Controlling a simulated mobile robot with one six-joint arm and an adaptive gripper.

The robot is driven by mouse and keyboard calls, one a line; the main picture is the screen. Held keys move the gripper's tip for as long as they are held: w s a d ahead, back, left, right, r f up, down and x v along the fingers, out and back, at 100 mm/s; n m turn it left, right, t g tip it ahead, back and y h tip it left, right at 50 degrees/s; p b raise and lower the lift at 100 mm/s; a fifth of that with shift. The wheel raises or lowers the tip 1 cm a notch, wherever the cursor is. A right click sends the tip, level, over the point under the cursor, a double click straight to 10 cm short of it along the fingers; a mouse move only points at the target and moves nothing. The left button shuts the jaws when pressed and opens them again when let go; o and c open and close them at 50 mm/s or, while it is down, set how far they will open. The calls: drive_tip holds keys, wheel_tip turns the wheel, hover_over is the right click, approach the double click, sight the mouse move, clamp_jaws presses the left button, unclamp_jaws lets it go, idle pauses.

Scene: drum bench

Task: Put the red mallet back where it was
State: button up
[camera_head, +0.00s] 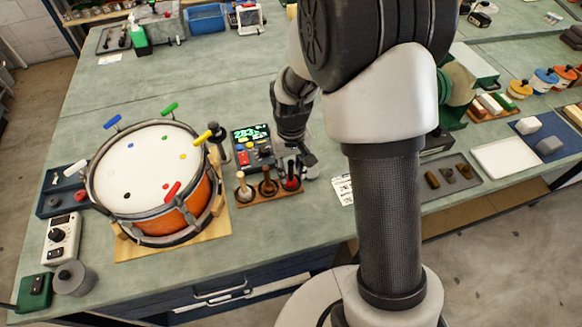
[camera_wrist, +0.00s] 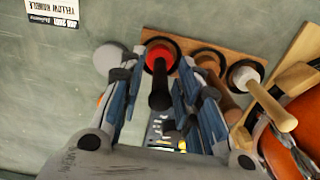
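The red mallet (camera_wrist: 160,60) sits head down in the end place of a wooden rack (camera_wrist: 205,42), with its black handle pointing up toward the wrist camera. In the head view the red mallet (camera_head: 291,181) is at the right end of the rack (camera_head: 262,200), beside a brown mallet (camera_head: 267,185) and a cream mallet (camera_head: 243,188). My gripper (camera_wrist: 155,78) is open, its fingers on either side of the black handle with gaps showing. In the head view my gripper (camera_head: 304,158) is above the rack's right end, partly hiding the red mallet.
An orange drum (camera_head: 172,215) on a wooden board stands left of the rack. A control box with a green display (camera_head: 252,133) is behind the rack. A grey disc (camera_wrist: 107,60) lies close beside the rack's red end. A printed card (camera_head: 343,188) lies to the right.

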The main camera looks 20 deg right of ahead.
wheel_tip(320, 180, up, 12)
drive_tip(key=p, duration=0.4)
drive_tip(key=s+r+t, duration=0.2)
drive_tip(key=s+r, duration=0.5)
drive_tip(key=s, duration=0.3)
drive_tip(key=s+r+t, duration=0.2)
drive_tip(key=s+r, duration=0.5)
drive_tip(key=s, duration=0.4)
drive_tip(key=shift+s+r, duration=0.25)
drive_tip(key=shift+r, duration=0.15)
idle(1.1)
